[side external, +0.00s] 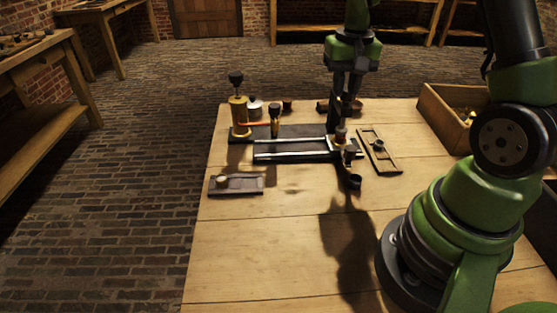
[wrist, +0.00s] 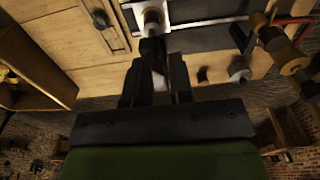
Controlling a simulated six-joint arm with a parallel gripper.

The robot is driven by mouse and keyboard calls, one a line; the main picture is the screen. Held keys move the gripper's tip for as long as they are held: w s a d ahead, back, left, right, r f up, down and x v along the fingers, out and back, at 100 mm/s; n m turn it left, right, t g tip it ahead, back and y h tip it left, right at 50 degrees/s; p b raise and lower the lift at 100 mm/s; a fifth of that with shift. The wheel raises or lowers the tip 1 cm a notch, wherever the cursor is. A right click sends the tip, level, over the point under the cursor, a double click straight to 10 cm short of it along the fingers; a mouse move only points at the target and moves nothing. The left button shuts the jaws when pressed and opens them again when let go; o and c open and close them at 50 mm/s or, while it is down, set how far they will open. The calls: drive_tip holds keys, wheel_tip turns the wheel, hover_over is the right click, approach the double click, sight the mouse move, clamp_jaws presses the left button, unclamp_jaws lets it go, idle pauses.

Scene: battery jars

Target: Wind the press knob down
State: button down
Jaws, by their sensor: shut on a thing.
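My gripper (side external: 344,113) points down over the right end of the railed press (side external: 290,156). It is shut on a small dark piece, mostly hidden by the fingers, just above a brass jar (side external: 341,134). I cannot tell whether that piece is the press knob. In the wrist view my gripper (wrist: 154,52) reaches toward the brass jar (wrist: 153,17), which stands on a pale plate (wrist: 132,33). A tall brass post (side external: 239,110) with a black knob (side external: 236,78) stands at the left end, apart from my gripper.
A dark-topped brass cylinder (side external: 275,121) and a pale-lidded jar (side external: 255,106) stand at the left. A narrow tray (side external: 389,163) lies right of the press, a small dark cup (side external: 355,182) in front. A wooden crate (side external: 437,115) is at the right.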

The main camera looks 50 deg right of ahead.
drive_tip(key=r, duration=0.5)
drive_tip(key=shift+s+a, duration=0.3)
drive_tip(key=shift+a, duration=0.05)
